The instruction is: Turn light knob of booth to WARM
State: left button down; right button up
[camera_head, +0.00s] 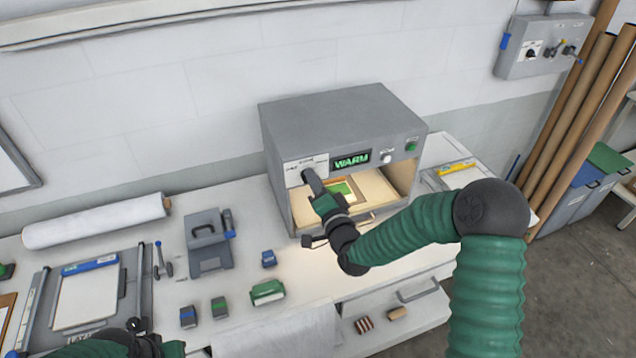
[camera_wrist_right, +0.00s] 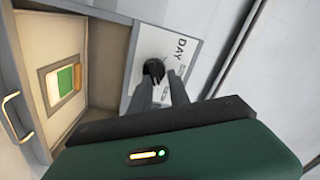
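The grey booth (camera_head: 340,112) stands on the bench against the wall, its lit display (camera_head: 352,160) reading WARM. The light knob is on the white label plate (camera_head: 305,167) at the front's upper left. In the right wrist view the dark round knob (camera_wrist_right: 154,70) sits on the plate, beside the word DAY. My right gripper (camera_head: 312,178) is at the knob, its fingertips (camera_wrist_right: 166,82) right by it. Whether the fingers touch or grip the knob is hard to tell. My left gripper (camera_head: 140,338) is low at the left, partly cut off by the bottom edge.
The booth holds a framed green and orange sample (camera_head: 342,189). A white knob (camera_head: 386,157) and a green button (camera_head: 411,147) are at its right. Small blue and green blocks (camera_head: 268,292), a grey device (camera_head: 209,242) and a white roll (camera_head: 95,220) lie on the bench.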

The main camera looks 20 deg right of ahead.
jog(key=o, duration=0.5)
jog(key=shift+c, duration=0.2)
pick_arm(q)
jog(key=shift+s+a, duration=0.1)
jog(key=shift+a, duration=0.15)
pick_arm(e)
jog(key=shift+o, duration=0.5)
jog(key=shift+s+a+f, duration=0.1)
jog(key=shift+a+f, duration=0.05)
jog(key=shift+f, duration=0.05)
pick_arm(q)
notch_tip(320, 180, up, 9)
jog(key=w+p, duration=0.1)
jog(key=p, duration=0.8)
jog(key=shift+d, duration=0.2)
pick_arm(e)
jog(key=s+d, duration=0.1)
jog(key=s, duration=1.5)
jog(key=shift+d+f, duration=0.15)
jog(key=shift+f, duration=0.1)
pick_arm(q)
jog(key=shift+f, duration=0.1)
pick_arm(e)
jog(key=shift+w, duration=0.1)
